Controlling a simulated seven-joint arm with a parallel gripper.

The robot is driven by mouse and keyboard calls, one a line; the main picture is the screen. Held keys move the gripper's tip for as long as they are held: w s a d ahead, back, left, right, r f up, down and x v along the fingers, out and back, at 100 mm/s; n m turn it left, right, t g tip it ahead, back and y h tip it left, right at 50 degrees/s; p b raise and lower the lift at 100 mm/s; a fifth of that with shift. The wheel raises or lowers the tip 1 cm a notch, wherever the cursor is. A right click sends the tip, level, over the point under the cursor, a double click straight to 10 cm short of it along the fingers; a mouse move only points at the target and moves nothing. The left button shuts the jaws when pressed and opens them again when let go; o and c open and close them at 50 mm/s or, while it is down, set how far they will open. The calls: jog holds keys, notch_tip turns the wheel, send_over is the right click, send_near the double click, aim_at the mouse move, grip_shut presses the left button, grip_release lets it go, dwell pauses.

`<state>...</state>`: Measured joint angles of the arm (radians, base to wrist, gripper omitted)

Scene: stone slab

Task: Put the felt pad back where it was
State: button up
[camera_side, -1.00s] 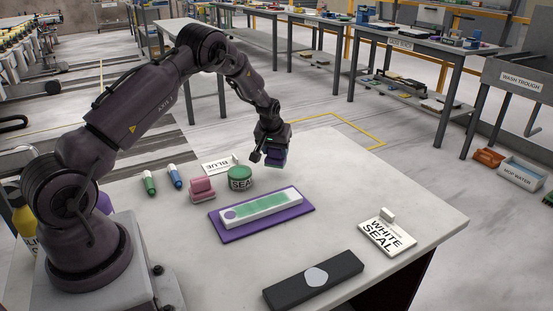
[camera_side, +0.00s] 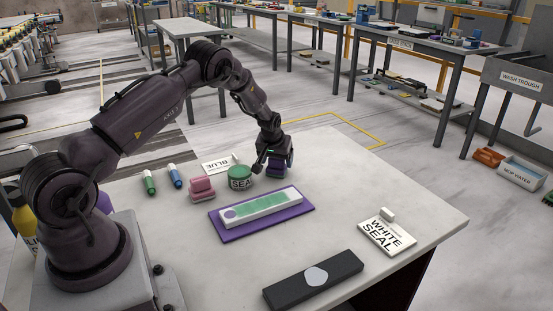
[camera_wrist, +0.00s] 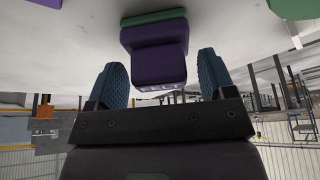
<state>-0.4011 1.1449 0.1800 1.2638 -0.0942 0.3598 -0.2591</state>
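The felt pad appears to be a dark purple block with a green layer at its base. In the side view the felt pad (camera_side: 278,169) stands at or very near the slab top, right of the green seal jar (camera_side: 240,178). The wrist view shows the felt pad (camera_wrist: 157,55) between my fingers. My gripper (camera_side: 272,160) is low over it. In the wrist view my gripper (camera_wrist: 163,75) has its blue finger pads on either side of the block, with a narrow gap at the right finger, so it looks open. The block's underside is hidden.
A pink pad (camera_side: 202,189) stands left of the jar. A white stamp strip with a green face (camera_side: 262,207) lies on a purple mat (camera_side: 233,236). A "BLUE" card (camera_side: 217,163), a "WHITE SEAL" card (camera_side: 386,236), two markers and a dark bar (camera_side: 335,275) are around.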

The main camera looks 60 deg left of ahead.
jog(key=s+d+r+m+t+h, duration=0.1)
jog(key=s+d+r, duration=0.4)
jog(key=r, duration=0.4)
jog(key=s+d+r+m, duration=0.2)
jog(key=d+r, duration=0.5)
jog(key=r, duration=0.3)
jog(key=s+d+r+m+t+h, duration=0.1)
jog(key=s+d+r, duration=0.3)
jog(key=d+r, duration=0.4)
jog(key=s+d+r+m, duration=0.2)
jog(key=s+d, duration=0.2)
jog(key=s, duration=0.5)
jog(key=s+d+r+m+h, duration=0.1)
jog(key=s+d+r+m, duration=0.2)
jog(key=s, duration=0.6)
jog(key=shift+s+d, duration=0.15)
jog(key=shift+d, duration=1.05)
